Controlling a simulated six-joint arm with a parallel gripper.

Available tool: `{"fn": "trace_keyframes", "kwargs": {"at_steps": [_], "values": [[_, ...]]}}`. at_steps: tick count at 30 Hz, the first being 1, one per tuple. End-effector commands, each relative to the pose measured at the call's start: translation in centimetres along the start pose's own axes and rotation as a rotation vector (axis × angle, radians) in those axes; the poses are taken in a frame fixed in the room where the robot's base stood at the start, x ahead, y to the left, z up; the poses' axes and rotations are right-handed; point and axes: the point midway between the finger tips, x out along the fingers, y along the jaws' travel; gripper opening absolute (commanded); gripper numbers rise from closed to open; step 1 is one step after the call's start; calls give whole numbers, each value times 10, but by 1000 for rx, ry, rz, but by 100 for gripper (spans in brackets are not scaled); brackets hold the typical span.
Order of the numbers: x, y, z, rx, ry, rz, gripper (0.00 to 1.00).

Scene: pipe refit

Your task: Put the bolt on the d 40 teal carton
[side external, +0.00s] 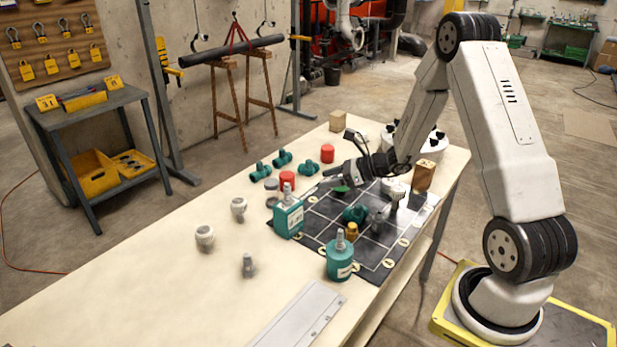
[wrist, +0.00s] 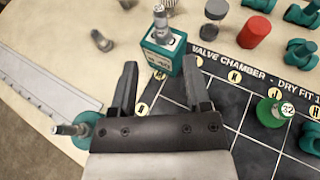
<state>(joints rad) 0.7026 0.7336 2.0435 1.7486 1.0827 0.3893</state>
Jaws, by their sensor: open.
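A teal box-shaped carton (side external: 289,219) stands at the left edge of the dark mat, with a grey bolt-like piece (side external: 287,190) upright on top. The carton (wrist: 162,58) and its piece (wrist: 161,24) also show in the wrist view. A round teal container (side external: 340,261) near the mat's front corner also bears a grey bolt-like piece (side external: 340,239). Another grey bolt-like piece (side external: 248,265) is on the bare table; it shows in the wrist view (wrist: 102,41). The carton labels are too small to read. My gripper (wrist: 161,70) is open and empty, above the mat.
The gridded mat (side external: 312,229) holds a teal fitting (side external: 355,214), a brass piece (side external: 351,230) and a green disc (wrist: 272,112). Red cylinders and teal fittings stand behind the carton. A pale metal plate (side external: 298,318) lies at the front.

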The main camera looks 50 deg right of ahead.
Motion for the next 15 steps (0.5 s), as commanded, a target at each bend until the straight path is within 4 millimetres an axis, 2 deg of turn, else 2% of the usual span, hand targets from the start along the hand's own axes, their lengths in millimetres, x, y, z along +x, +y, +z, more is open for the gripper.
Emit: {"fn": "trace_keyframes", "kwargs": {"at_steps": [8, 11, 15], "values": [[2, 8, 1, -26, 18, 27, 62], [5, 22, 3, -77, 51, 77, 62], [10, 55, 6, -208, 130, 197, 62]]}}
